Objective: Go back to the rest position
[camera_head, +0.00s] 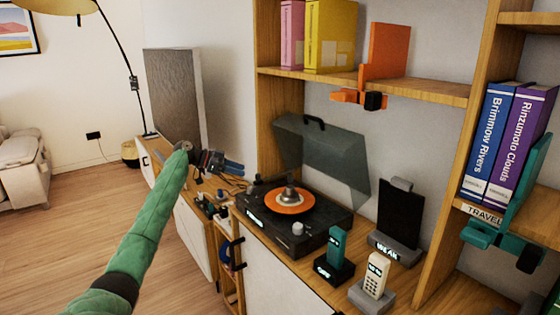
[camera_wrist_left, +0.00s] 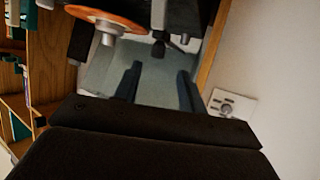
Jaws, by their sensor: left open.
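My left arm, in a green sleeve, reaches up from the bottom left of the head view. The orange record (camera_wrist_left: 112,18) shows at the top of that view, apart from the fingers. My right gripper is in neither view.
The turntable's tinted lid (camera_head: 322,155) stands raised. A teal phone (camera_head: 337,246), a cream phone (camera_head: 376,275) and a black panel on a stand (camera_head: 400,215) are on the sideboard. Small items lie near my left gripper. Bookshelves rise at right. The floor (camera_head: 75,220) at left is clear.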

